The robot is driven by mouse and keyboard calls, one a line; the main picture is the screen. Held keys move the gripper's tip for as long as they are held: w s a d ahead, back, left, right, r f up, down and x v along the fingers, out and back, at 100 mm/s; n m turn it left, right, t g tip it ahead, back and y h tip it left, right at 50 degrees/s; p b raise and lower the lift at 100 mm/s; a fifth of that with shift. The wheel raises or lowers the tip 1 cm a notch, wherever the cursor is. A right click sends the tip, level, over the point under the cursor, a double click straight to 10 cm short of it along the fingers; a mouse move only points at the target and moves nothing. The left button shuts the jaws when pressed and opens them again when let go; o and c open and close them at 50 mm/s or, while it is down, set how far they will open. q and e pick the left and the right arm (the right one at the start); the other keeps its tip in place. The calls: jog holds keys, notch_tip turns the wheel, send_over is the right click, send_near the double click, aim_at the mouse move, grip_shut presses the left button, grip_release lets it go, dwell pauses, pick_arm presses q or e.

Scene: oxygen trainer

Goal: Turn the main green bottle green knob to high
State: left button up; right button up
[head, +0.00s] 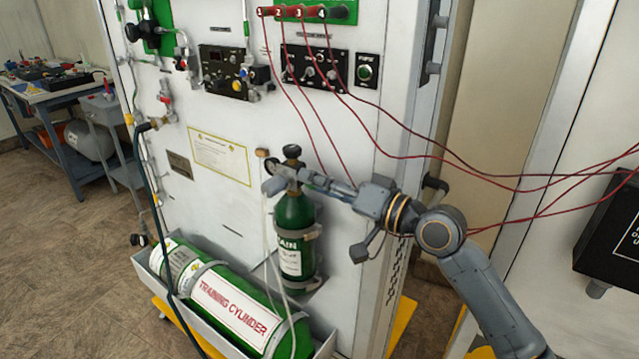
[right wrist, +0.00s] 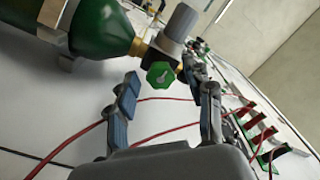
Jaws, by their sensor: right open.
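The upright green bottle (head: 292,222), with a partly hidden label reading "AIN", stands in a bracket on the white panel. It lies across the upper left of the right wrist view (right wrist: 102,28). Its green knob (right wrist: 160,75) sits on the valve at the bottle's neck. In the head view I cannot make out the knob behind my gripper. My right gripper (head: 312,179) is at the bottle's top, coming from the right. In the right wrist view the gripper (right wrist: 167,88) is open, with the knob in the gap between its fingertips and no clear contact. My left gripper is not in view.
A training cylinder (head: 228,305) lies in a tray below the bottle. Red cables (head: 420,157) cross near my right arm. A dark hose (head: 155,205) hangs at the panel's left. A black control box (head: 314,68) is above. A workbench (head: 70,90) stands at far left.

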jog(key=v, duration=1.2)
jog(key=shift+a+f, duration=0.1)
